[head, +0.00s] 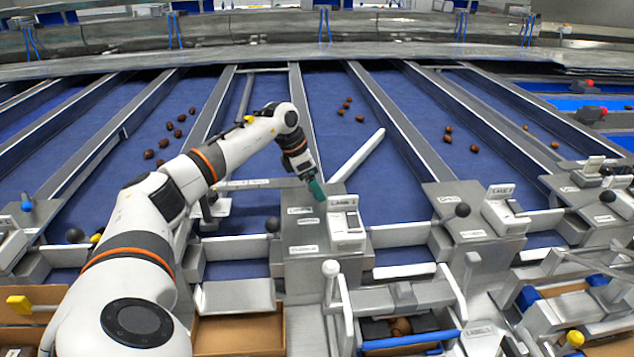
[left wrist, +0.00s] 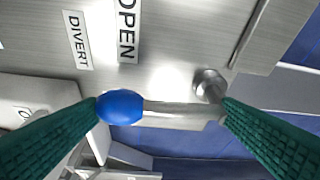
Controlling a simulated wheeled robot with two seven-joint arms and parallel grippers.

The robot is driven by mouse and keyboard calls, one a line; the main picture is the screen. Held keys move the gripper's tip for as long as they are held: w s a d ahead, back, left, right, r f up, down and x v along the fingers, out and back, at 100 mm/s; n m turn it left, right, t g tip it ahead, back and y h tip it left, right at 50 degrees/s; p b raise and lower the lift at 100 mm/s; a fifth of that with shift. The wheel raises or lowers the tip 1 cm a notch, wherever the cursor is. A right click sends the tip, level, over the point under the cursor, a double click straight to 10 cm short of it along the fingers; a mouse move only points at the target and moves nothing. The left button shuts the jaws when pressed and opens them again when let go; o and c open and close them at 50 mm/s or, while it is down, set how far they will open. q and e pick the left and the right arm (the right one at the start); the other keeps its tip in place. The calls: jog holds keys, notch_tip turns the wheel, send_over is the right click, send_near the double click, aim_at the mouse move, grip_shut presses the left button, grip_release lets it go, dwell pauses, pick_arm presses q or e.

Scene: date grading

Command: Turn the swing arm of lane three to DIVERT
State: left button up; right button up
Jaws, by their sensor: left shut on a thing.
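My left gripper (head: 317,190) is at the back of a grey control plate (head: 303,268) in the middle of the head view. In the left wrist view, its green fingers are shut on a short metal lever with a blue knob (left wrist: 120,107). One finger is at the knob, the other near the lever's round pivot (left wrist: 208,84). The plate carries a DIVERT label (left wrist: 77,40) and an OPEN label (left wrist: 127,30). A white swing arm (head: 357,155) slants across the blue lane behind the plate. The gripper hides the lever in the head view. My right gripper is not in view.
A white box (head: 347,230) stands on the plate's right side, close to the gripper. A dark ball knob (head: 272,225) is at its left. Dates (head: 345,104) lie on the blue lanes between metal dividers. Another control plate (head: 470,232) stands to the right.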

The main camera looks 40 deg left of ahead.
pick_arm(q)
jog(key=shift+a+r+m, duration=0.1)
jog(key=shift+a+m, duration=0.05)
jog(key=shift+m, duration=0.35)
jog(key=o, duration=1.2)
jog(key=shift+s, duration=0.15)
jog(key=b+v, duration=0.2)
jog(key=v, duration=1)
jog(key=shift+a+b, duration=0.2)
jog(key=shift+b, duration=0.1)
